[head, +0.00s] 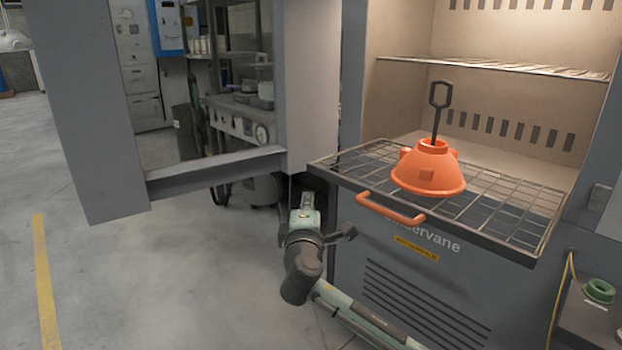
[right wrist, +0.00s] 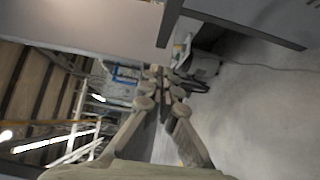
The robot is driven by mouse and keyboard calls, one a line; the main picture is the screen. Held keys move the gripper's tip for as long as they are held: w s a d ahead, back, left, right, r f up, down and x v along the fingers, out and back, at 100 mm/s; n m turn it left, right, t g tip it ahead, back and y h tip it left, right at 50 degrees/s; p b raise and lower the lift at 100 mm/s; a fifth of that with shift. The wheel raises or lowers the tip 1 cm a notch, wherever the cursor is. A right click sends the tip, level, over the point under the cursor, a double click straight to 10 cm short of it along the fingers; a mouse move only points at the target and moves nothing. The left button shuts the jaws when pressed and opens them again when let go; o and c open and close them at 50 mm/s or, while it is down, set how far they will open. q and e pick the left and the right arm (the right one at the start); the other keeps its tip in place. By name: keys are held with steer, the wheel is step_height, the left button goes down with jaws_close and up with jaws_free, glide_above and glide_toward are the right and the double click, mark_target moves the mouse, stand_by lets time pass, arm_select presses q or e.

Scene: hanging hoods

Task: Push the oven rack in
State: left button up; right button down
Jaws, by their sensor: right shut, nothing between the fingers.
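The oven rack (head: 500,205) is a dark wire grid with an orange handle (head: 390,208) on its front edge. It sticks out of the open oven (head: 480,130), level, with its back part inside the chamber. An orange hood (head: 428,172) with a black loop on top stands on the rack. My right gripper (head: 306,203) is left of the rack and its handle, apart from both. In the right wrist view its fingers (right wrist: 160,88) are closed together and empty. My left gripper is not in view.
An upper shelf (head: 490,67) is inside the oven. A large grey open door frame (head: 215,165) stands at the left, close to my right gripper. A side bench with a green ring (head: 599,291) is at the lower right. The floor at the lower left is clear.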

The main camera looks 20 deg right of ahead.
glide_toward(322, 173)
steer(key=w+a, duration=0.2)
steer(key=w, duration=0.1)
steer(key=w+d, duration=0.2)
steer(key=d, duration=0.1)
steer(key=shift+d+p, duration=0.15)
steer(key=shift+p, duration=0.25)
steer(key=shift+w+d, duration=0.1)
steer(key=shift+d, duration=0.2)
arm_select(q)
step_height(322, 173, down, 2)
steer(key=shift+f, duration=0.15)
arm_select(e)
steer(key=shift+w+d, duration=0.1)
steer(key=shift+d, duration=0.05)
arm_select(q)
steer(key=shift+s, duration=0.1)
